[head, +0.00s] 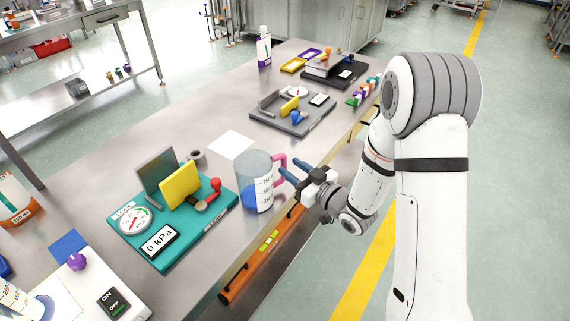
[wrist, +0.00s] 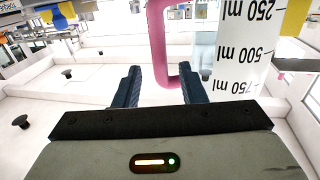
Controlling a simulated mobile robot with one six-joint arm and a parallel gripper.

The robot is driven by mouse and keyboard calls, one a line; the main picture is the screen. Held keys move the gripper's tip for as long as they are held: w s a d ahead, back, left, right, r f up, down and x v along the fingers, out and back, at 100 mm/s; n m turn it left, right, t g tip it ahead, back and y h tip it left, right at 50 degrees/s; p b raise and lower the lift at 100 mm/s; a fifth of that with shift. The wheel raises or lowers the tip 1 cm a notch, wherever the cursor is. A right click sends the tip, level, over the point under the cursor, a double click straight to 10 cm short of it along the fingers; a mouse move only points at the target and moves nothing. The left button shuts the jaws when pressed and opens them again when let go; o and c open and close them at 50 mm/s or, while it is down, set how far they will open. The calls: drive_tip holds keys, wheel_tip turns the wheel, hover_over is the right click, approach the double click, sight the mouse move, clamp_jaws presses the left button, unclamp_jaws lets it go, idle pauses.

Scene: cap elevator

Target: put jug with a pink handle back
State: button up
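The jug (head: 256,183) is clear with printed volume marks, a pink handle (head: 281,162) and blue at its bottom. It stands upright on the metal table near its right edge, handle facing my gripper. My gripper (head: 285,176) is beside the handle, to the right of the jug, with its two dark fingers apart. In the wrist view, the fingers (wrist: 163,90) are open and the pink handle (wrist: 158,45) shows ahead, lined up with the gap. The jug's marked wall (wrist: 243,55) is at the right there. I cannot tell whether the fingers touch the handle.
A white square (head: 231,144) lies on the table behind the jug. A teal pressure-gauge board (head: 180,245) is at its left, and a grey tray (head: 265,118) is farther back. An orange level (head: 262,262) is along the table's front side.

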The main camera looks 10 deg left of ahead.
drive_tip(key=b+v, duration=0.1)
drive_tip(key=v, duration=0.7)
drive_tip(key=w+d+r+m+h, duration=0.1)
drive_tip(key=d+r+m+h, duration=0.15)
drive_tip(key=d+h, duration=0.5)
drive_tip(key=w+d+r+m+h, duration=0.1)
drive_tip(key=w+d+m+h, duration=0.15)
drive_tip(key=d+h, duration=0.45)
drive_tip(key=s+d+r+m+g, duration=0.2)
drive_tip(key=s+r+m+g, duration=0.1)
drive_tip(key=s, duration=0.7)
drive_tip(key=s+d+r+m+g, duration=0.2)
drive_tip(key=s+m+g, duration=0.1)
drive_tip(key=s, duration=0.7)
drive_tip(key=shift+s+r+g, duration=0.2)
drive_tip(key=shift+r+g, duration=0.15)
drive_tip(key=shift+g, duration=0.45)
drive_tip(key=shift+d+r+h, duration=0.1)
drive_tip(key=shift+r+h, duration=0.05)
drive_tip(key=shift+h, duration=0.1)
drive_tip(key=p+v, duration=0.2)
drive_tip(key=shift+w+r+p, duration=0.15)
drive_tip(key=shift+r+p, duration=0.25)
